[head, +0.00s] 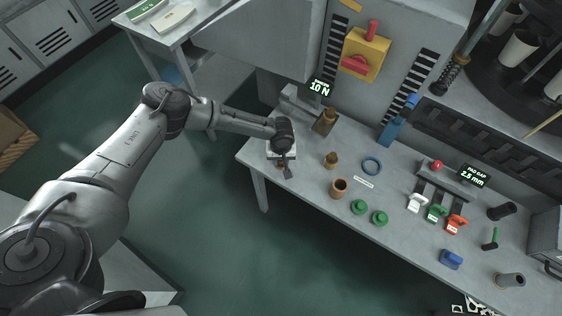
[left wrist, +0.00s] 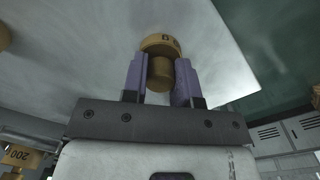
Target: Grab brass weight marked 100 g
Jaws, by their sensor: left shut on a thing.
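My left gripper (head: 287,172) is at the left end of the workbench, pointing down. In the left wrist view, its two purple fingers (left wrist: 160,80) are closed on the narrow part of a brass weight (left wrist: 159,43). The weight's wider part shows beyond the fingertips with a partly legible dark marking; I cannot read the full number. In the head view the gripper mostly hides this weight. I cannot tell whether it touches the bench. Another brass weight marked 200 (left wrist: 22,155) shows at the lower left of the wrist view. My right gripper is not in view.
Open floor lies left of the bench.

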